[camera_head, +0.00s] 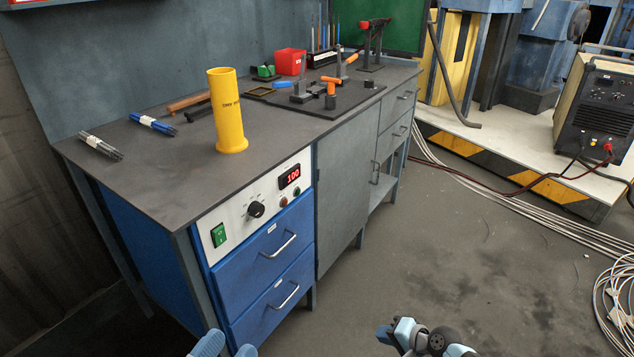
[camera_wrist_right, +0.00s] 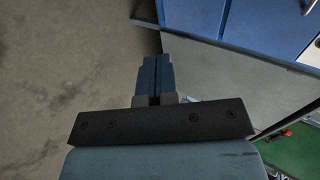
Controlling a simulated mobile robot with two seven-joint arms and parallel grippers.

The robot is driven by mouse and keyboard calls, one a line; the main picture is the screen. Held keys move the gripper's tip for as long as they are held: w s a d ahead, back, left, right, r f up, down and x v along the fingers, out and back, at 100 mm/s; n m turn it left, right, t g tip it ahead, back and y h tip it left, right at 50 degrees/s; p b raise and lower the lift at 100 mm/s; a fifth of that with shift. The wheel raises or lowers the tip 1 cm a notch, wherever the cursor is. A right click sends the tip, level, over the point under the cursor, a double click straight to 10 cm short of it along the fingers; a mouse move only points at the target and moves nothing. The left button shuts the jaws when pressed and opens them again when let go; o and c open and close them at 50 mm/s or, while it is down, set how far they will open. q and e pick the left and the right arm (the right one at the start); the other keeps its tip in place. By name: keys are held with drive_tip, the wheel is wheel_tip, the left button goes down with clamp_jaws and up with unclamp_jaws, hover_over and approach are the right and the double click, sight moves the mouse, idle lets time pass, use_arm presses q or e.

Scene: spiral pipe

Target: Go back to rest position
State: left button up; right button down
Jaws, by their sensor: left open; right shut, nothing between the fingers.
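My left gripper (camera_head: 227,348) shows at the bottom edge of the head view, below the blue drawers, with its two light blue fingertips apart and nothing seen between them. My right gripper (camera_head: 385,334) is at the bottom of the head view, over the floor in front of the bench and clear of it. In the right wrist view my right gripper (camera_wrist_right: 156,78) has its fingers together and empty. Most of both arms is out of view.
The workbench (camera_head: 150,190) stands ahead and left. On it are a yellow tube (camera_head: 228,115), a red box (camera_head: 290,62) and a tool tray (camera_head: 345,98). The floor (camera_head: 470,250) to the right is open, with cables (camera_head: 520,207) and a machine (camera_head: 600,105) beyond.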

drive_tip(key=d+h, duration=0.3)
drive_tip(key=d, duration=1.4)
drive_tip(key=s+a+r+n+t+y, duration=0.1)
drive_tip(key=s+a+r+n+t, duration=0.1)
drive_tip(key=s+a+r+n, duration=0.65)
drive_tip(key=s+a+r+n+t+y, duration=0.2)
drive_tip(key=s+a+r+n, duration=0.15)
drive_tip(key=s+r, duration=0.4)
drive_tip(key=s+a+r+n+t+y, duration=0.1)
drive_tip(key=s+a+r+n+t, duration=0.15)
drive_tip(key=s+a+r, duration=0.4)
drive_tip(key=w+a+r+m+t+h, duration=0.15)
drive_tip(key=a+r+m+t, duration=0.3)
drive_tip(key=r, duration=0.45)
use_arm(q)
drive_tip(key=s+a+r+g+y+p, duration=0.4)
drive_tip(key=a+r+g+y+p, duration=0.1)
drive_tip(key=p, duration=3.1)
wheel_tip(320, 180, up, 2)
drive_tip(key=shift+a+r+g, duration=0.1)
drive_tip(key=shift+a+g, duration=0.5)
drive_tip(key=shift+a, duration=0.6)
use_arm(e)
drive_tip(key=s+d+r+g+h, duration=0.3)
drive_tip(key=d+r+g+h, duration=0.2)
drive_tip(key=d+r+g, duration=0.1)
drive_tip(key=shift+s+d+r+g, duration=0.4)
drive_tip(key=shift+d+r, duration=0.15)
drive_tip(key=shift+d, duration=0.6)
